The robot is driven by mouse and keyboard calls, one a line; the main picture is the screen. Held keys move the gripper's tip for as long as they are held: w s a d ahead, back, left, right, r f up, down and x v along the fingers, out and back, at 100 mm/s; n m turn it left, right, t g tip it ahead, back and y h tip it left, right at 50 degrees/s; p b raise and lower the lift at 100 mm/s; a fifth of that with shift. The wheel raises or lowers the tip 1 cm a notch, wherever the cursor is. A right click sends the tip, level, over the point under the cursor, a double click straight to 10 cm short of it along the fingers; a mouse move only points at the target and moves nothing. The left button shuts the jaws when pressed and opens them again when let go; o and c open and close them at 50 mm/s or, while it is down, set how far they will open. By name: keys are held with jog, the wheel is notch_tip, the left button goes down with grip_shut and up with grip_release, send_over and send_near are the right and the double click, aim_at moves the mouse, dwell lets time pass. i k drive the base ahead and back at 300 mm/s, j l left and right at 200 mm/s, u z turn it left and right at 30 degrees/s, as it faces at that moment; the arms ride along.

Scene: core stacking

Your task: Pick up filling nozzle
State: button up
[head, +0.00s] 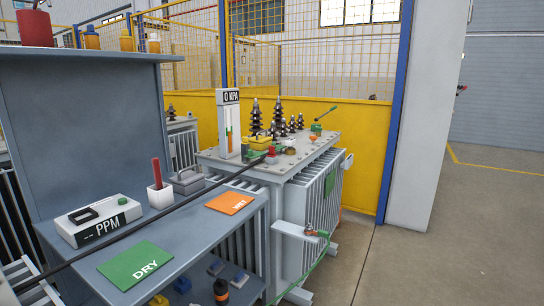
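No part is clearly recognisable as the filling nozzle. A small fitting with red and green parts (318,234) sits at the end of a grey pipe on the transformer's front side, and a thin green hose (303,275) hangs down from it. A long dark rod or hose (130,226) runs from the lower left, across the bench, to small red and green fittings (271,152) on the transformer's top. I cannot tell whether either end is the nozzle. My gripper is not in view.
A blue-grey bench (190,229) stands at left, holding a PPM meter (96,220), a green DRY card (136,263) and an orange WET card (230,203). The grey transformer (305,200) carries dark insulators (255,118). A pillar (424,120) stands right; floor beyond is clear.

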aim_at(271, 148)
jog(key=i+l+u, duration=0.25)
jog(key=i+l, duration=0.3)
jog(key=i, duration=0.25)
jog(key=i+l+u, duration=0.25)
jog(key=i+l, duration=0.45)
jog(key=i+l+u, duration=0.3)
jog(key=i+l, duration=0.35)
jog(key=l, duration=0.2)
